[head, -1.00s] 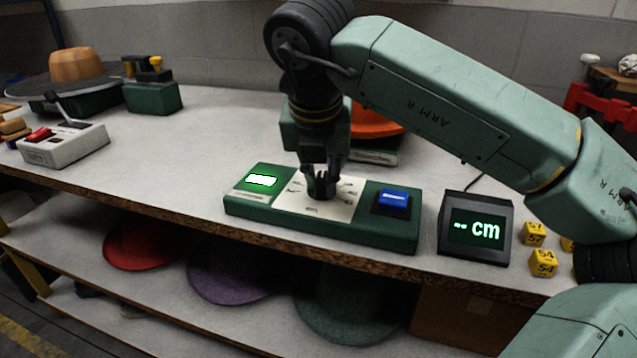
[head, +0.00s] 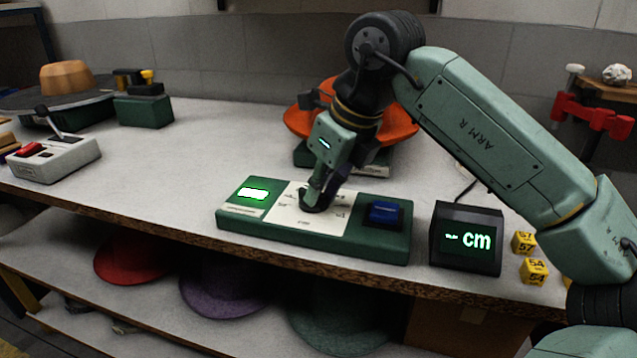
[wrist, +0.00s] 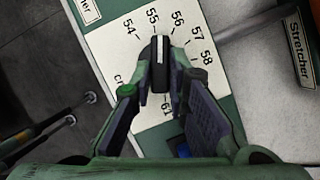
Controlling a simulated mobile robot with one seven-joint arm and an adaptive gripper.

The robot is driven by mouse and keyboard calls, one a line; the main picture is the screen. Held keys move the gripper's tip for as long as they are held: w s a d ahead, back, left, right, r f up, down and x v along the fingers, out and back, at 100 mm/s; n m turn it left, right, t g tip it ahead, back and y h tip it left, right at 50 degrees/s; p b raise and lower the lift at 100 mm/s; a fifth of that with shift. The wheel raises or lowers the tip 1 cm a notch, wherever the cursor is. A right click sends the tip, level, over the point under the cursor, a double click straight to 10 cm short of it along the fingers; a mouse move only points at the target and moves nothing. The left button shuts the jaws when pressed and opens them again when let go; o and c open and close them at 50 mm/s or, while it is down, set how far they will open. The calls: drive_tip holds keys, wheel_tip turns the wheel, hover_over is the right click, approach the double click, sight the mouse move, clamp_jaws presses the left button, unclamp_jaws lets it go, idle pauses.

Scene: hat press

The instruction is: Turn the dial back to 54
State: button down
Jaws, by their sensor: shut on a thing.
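The dial (wrist: 160,62) is a dark knob with a white line, on a white plate printed with numbers around it. In the wrist view the line points up the picture, between the 55 (wrist: 152,17) and the 56 (wrist: 178,19). The 54 (wrist: 129,29) lies further left. My gripper (head: 317,200) is tilted over the dial and shut on it; its fingers stand on either side of the knob in the wrist view (wrist: 161,88). The gripper hides most of the dial in the head view.
The green control box (head: 230,225) carries a lit green window (head: 254,194) and a blue button (head: 384,213). A black display (head: 466,240) reads dashes and "cm". Yellow numbered blocks (head: 534,271) stand right. An orange hat (head: 400,125) stands behind.

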drive_tip(key=n, duration=0.2)
drive_tip(key=n+g+p, duration=0.1)
drive_tip(key=shift+w+d+n+y, duration=0.1)
drive_tip(key=shift+w+n+y, duration=0.05)
drive_tip(key=shift+n+y, duration=0.2)
drive_tip(key=shift+w+f+n+g+p, duration=0.1)
drive_tip(key=shift+n+g+p, duration=0.35)
drive_tip(key=shift+n, duration=0.55)
drive_tip(key=shift+w+f+n+g+p, duration=0.1)
drive_tip(key=shift+n+g+p, duration=0.35)
drive_tip(key=shift+n, duration=0.5)
drive_tip(key=c, duration=1.6)
unclamp_jaws()
drive_tip(key=shift+o, duration=0.2)
drive_tip(key=shift+w+r, duration=0.1)
drive_tip(key=v, duration=1.2)
drive_tip(key=shift+d, duration=0.25)
